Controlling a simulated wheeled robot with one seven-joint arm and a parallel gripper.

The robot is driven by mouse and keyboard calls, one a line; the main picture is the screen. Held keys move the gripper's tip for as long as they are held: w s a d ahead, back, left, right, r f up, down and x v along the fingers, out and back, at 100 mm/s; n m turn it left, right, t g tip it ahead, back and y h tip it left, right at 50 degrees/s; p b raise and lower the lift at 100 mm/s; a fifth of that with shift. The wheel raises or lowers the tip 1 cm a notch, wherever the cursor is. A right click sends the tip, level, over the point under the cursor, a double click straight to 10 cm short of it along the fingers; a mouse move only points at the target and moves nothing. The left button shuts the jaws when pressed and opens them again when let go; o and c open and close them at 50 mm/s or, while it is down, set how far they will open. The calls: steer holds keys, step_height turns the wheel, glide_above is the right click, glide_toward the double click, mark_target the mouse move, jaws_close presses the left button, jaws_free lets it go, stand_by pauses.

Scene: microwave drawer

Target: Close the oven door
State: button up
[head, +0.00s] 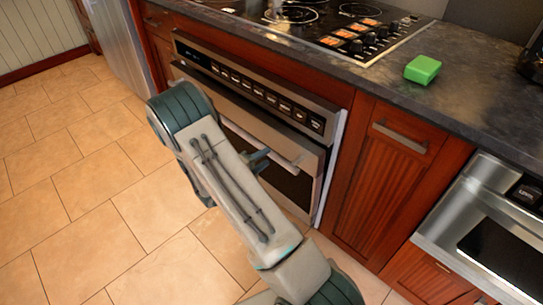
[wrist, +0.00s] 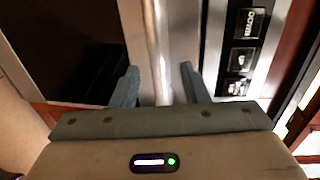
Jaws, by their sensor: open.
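The oven (head: 318,120) is built into the wooden cabinets under the counter, with a button panel along its top. Its oven door (head: 308,192) has a dark window and a bar handle (wrist: 155,35). The door stands upright or nearly so; I cannot tell whether a small gap remains at its top. My gripper (wrist: 158,72) is open, with one finger on each side of the handle bar. The bar runs between the fingers, and they do not look closed on it. In the head view my arm hides the left part of the door and most of my gripper.
A cooktop (head: 330,20) and a green block (head: 422,69) are on the dark counter (head: 455,85). A wooden cabinet door (head: 385,165) is right of the oven, then a steel microwave drawer (head: 465,205). The tiled floor (head: 90,180) at left is clear.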

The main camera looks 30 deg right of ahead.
mark_target(271, 154)
steer(key=shift+x, duration=2.05)
